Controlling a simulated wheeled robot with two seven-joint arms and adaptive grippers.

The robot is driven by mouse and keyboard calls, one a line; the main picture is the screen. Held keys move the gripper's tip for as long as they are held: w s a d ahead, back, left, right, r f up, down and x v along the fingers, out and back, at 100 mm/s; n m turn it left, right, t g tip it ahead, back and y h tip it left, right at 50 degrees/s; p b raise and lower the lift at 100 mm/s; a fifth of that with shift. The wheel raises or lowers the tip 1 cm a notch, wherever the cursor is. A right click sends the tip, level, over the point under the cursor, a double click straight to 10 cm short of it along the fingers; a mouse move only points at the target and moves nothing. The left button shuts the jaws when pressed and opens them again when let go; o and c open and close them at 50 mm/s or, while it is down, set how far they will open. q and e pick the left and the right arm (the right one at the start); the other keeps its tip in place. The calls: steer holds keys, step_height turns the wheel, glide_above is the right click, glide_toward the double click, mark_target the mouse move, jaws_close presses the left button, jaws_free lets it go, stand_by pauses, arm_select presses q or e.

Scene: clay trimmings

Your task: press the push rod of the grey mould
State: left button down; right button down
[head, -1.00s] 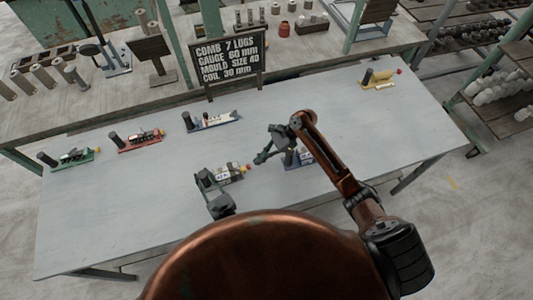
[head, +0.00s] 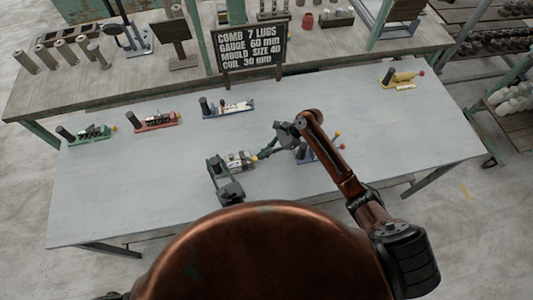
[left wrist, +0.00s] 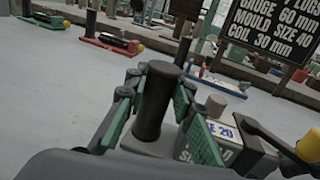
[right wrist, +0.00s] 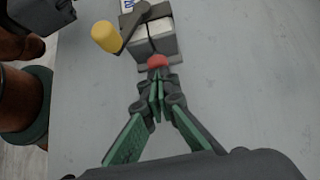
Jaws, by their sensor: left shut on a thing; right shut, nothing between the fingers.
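The grey mould (head: 240,161) lies on the table, with a black post at its left end. My left gripper (head: 214,166) is shut on that post (left wrist: 156,100), one green finger on each side. A white label with "SIZE" and "20" shows beside the post. A yellow-knobbed lever (right wrist: 106,37) sticks out from the mould. The red end of the push rod (right wrist: 157,61) points toward my right gripper (right wrist: 157,84). The right gripper is shut and empty, its tips right at the red end; I cannot tell whether they touch. In the head view, the right gripper (head: 262,155) hides the red end.
A blue mould (head: 304,155) stands partly hidden behind my right arm. Green (head: 88,134), red (head: 156,121), another blue (head: 228,108) and yellow (head: 399,80) moulds lie along the table. A black sign (head: 250,48) stands at the back. The table's front left is clear.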

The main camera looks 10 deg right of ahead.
arm_select(q)
steer(key=shift+d+f, duration=0.1)
steer(key=shift+f, duration=0.15)
steer(key=shift+s, duration=0.1)
arm_select(e)
steer(key=v, duration=1)
arm_select(q)
steer(key=c, duration=2.1)
jaws_free()
steer(key=o, duration=0.5)
steer(key=shift+r, duration=0.15)
